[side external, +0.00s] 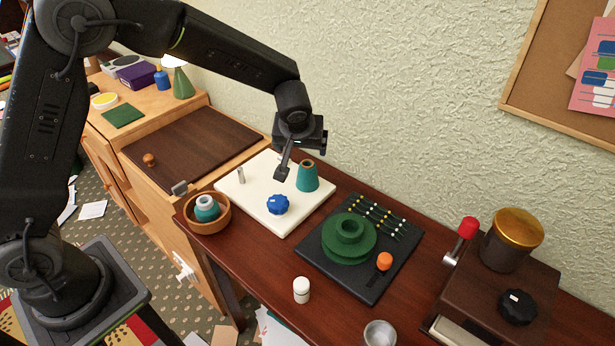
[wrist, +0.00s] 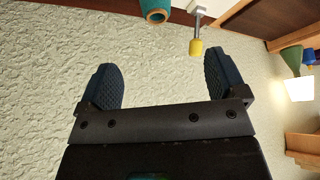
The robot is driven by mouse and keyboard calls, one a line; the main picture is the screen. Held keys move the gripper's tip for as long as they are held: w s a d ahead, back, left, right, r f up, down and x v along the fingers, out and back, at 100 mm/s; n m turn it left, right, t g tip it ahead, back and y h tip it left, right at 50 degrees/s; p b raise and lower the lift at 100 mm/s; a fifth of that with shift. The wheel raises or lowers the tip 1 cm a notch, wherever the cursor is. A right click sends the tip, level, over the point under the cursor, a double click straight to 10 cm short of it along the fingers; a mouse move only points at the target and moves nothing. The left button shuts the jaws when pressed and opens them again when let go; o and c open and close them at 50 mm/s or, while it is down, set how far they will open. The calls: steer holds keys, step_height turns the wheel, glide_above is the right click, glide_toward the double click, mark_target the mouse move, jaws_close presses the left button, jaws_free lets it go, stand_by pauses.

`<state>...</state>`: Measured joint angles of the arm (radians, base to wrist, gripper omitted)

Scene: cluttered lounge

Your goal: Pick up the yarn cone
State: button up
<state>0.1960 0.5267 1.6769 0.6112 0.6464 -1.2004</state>
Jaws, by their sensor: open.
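The yarn cone (side external: 308,178), teal with a brown core opening at its top, stands upright on the white board (side external: 257,220). In the wrist view part of the cone (wrist: 155,10) shows at the top edge, cut off by the frame. My gripper (side external: 282,172) is above the board, left of the cone in the side view, and appears apart from it. In the wrist view my gripper (wrist: 162,84) has its two fingers spread wide, with only wall showing between them.
A blue knob (side external: 277,204) and a metal post (side external: 240,175) are on the board. A wooden bowl (side external: 223,220) holds a teal spool-like object. A black mat (side external: 333,272) bears a green stepped piece (side external: 349,240). The wall (side external: 400,90) is close behind.

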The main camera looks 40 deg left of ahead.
glide_toward(308, 168)
steer(key=f, duration=0.2)
steer(key=shift+w+f, duration=0.35)
steer(key=shift+w, duration=0.05)
steer(key=shift+a+x, duration=0.15)
steer(key=shift+x, duration=1.45)
steer(key=shift+a+x, duration=0.1)
steer(key=shift+x, duration=1.55)
steer(key=shift+w+r, duration=0.1)
steer(key=shift+r, duration=0.05)
steer(key=shift+c, duration=0.3)
steer(key=c, duration=1)
